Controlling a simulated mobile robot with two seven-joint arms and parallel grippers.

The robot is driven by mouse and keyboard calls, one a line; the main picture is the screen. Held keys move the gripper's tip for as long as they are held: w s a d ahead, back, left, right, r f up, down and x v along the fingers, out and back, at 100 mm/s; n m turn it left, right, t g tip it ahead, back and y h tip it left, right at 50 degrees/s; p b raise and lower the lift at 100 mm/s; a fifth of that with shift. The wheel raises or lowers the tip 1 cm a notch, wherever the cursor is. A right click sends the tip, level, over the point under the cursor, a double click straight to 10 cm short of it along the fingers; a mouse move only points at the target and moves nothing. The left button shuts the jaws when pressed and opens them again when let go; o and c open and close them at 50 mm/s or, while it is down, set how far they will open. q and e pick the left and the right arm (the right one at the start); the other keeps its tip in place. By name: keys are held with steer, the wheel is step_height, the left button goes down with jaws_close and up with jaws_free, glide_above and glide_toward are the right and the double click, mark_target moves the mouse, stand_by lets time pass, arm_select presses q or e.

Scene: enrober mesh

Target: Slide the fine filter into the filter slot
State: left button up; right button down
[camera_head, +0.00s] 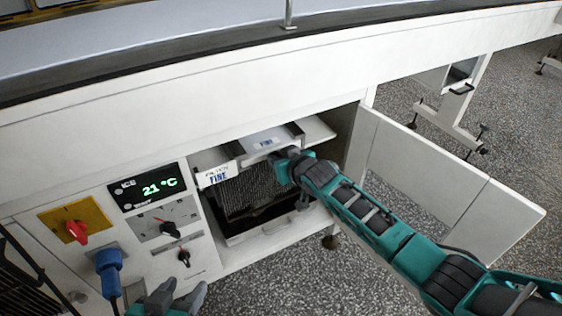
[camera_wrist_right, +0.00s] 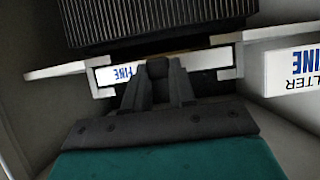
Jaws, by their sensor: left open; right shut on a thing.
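My right gripper (camera_head: 284,160) is shut on the front of the filter. In the right wrist view the fingers (camera_wrist_right: 158,72) cover the middle of its front bar (camera_wrist_right: 118,74), and the slot label (camera_wrist_right: 293,70) is at the right. How deep the filter sits in the slot cannot be told. My left gripper (camera_head: 178,294) is open and empty at the bottom, below the control panel.
The cabinet door (camera_head: 430,170) stands open to the right. The control panel at the left has a 21 °C display (camera_head: 148,187), a red switch (camera_head: 77,231), a blue plug (camera_head: 109,262) and black knobs. Floor in front is clear.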

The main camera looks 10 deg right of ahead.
arm_select(q)
steer(key=shift+w+d+b, duration=0.1)
steer(key=shift+b, duration=0.3)
arm_select(e)
steer(key=shift+w+a, duration=0.2)
steer(key=shift+w, duration=0.35)
arm_select(q)
steer(key=shift+f, duration=0.3)
arm_select(e)
steer(key=shift+w+a, duration=0.1)
steer(key=shift+w, duration=0.15)
steer(key=c, duration=0.8)
jaws_free()
steer(key=shift+c, duration=0.2)
arm_select(q)
steer(key=shift+d+r, duration=0.1)
arm_select(e)
steer(key=shift+s+r, duration=0.15)
steer(key=shift+s, duration=0.1)
arm_select(q)
steer(key=r+p, duration=0.1)
steer(key=p, duration=0.1)
steer(key=a+r+p, duration=0.1)
steer(key=r+p, duration=0.1)
steer(key=p, duration=0.1)
steer(key=shift+s+a+r+p, duration=0.2)
steer(key=shift+s+r+p, duration=0.05)
steer(key=shift+s+p, duration=0.05)
arm_select(e)
steer(key=v, duration=1.2)
